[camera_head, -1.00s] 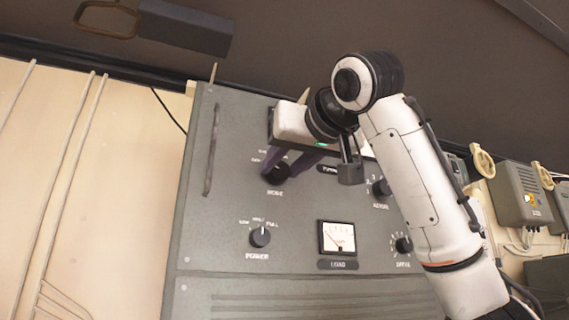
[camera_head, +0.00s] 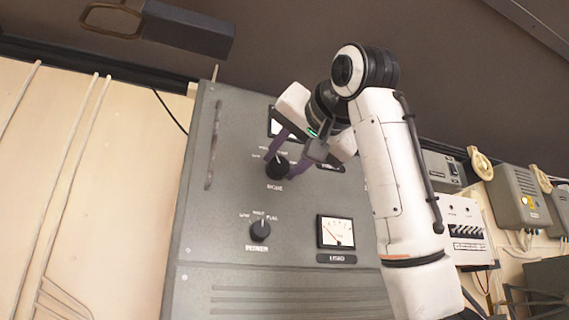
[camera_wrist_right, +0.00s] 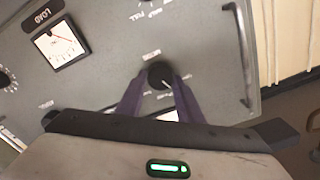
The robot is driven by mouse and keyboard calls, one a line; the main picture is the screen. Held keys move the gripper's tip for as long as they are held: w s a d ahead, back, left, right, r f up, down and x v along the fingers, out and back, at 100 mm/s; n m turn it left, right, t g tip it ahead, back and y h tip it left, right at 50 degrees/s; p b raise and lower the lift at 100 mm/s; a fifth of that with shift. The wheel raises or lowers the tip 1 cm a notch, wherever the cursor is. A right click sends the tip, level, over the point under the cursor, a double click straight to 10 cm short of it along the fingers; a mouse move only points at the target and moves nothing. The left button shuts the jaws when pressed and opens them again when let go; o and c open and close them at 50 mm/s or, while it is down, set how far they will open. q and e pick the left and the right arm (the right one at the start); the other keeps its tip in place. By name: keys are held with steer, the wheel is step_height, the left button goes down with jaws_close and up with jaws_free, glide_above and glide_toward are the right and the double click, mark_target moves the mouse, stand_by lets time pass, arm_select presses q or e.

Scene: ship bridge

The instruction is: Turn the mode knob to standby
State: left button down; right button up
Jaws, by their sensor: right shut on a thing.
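The mode knob (camera_head: 277,168) is a round black knob on the upper left of the grey panel (camera_head: 205,235), with the word MODE below it and small position labels around it. My right gripper (camera_head: 284,160) has its purple fingers on either side of the knob and is shut on it. My left gripper is out of view.
A vertical handle (camera_head: 213,145) runs along the panel's left edge. Grey boxes (camera_head: 520,195) are on the wall at the right.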

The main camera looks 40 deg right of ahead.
steer(key=shift+m, duration=0.6)
steer(key=o, duration=1)
steer(key=shift+s, duration=0.15)
steer(key=shift+s+a+b, duration=0.1)
steer(key=shift+s+b, duration=0.25)
steer(key=b+v, duration=0.2)
steer(key=v, duration=0.7)
steer(key=shift+s+a, duration=0.1)
steer(key=shift+s, duration=0.05)
